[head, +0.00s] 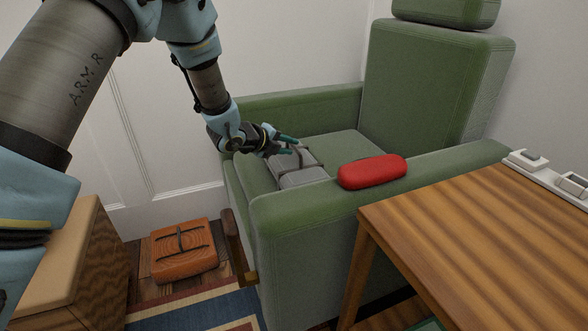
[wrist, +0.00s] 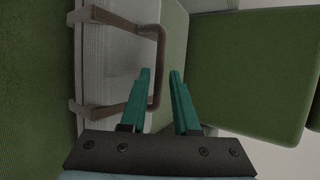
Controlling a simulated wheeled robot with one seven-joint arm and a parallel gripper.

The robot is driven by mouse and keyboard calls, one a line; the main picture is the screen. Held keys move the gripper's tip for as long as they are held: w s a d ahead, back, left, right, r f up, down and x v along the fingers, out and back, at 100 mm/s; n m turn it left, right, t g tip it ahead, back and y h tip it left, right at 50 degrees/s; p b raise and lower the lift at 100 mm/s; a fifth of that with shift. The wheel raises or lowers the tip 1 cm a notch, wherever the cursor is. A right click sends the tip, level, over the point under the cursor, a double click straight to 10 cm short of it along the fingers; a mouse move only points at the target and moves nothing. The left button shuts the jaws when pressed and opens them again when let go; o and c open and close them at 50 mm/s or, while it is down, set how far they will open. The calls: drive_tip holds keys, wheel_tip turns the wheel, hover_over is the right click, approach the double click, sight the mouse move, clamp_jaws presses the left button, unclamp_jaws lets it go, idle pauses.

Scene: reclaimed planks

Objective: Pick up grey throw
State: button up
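The grey throw (head: 301,178) is a folded bundle with a brown strap handle, lying on the seat of the green armchair. It also shows in the wrist view (wrist: 115,65), with its brown handle (wrist: 158,60) standing out as a loop. My gripper (head: 296,144) is at the throw's upper edge, over the seat. In the wrist view my gripper (wrist: 160,72) has its two teal fingers apart, with the bar of the handle showing in the gap between them. I cannot tell whether either finger touches the handle. My gripper partly hides the throw's far end.
The green armchair (head: 310,228) has raised arms around the seat. A red case (head: 372,171) lies on its near arm. A wooden table (head: 490,240) stands at right. An orange strapped bundle (head: 183,251) lies on the floor, near a wooden cabinet (head: 100,270).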

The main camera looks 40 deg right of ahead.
sight(293, 147)
drive_tip(key=x, duration=0.3)
drive_tip(key=shift+d+f, duration=0.1)
drive_tip(key=shift+f, duration=0.05)
drive_tip(key=shift+c, duration=0.2)
clamp_jaws()
idle(1.1)
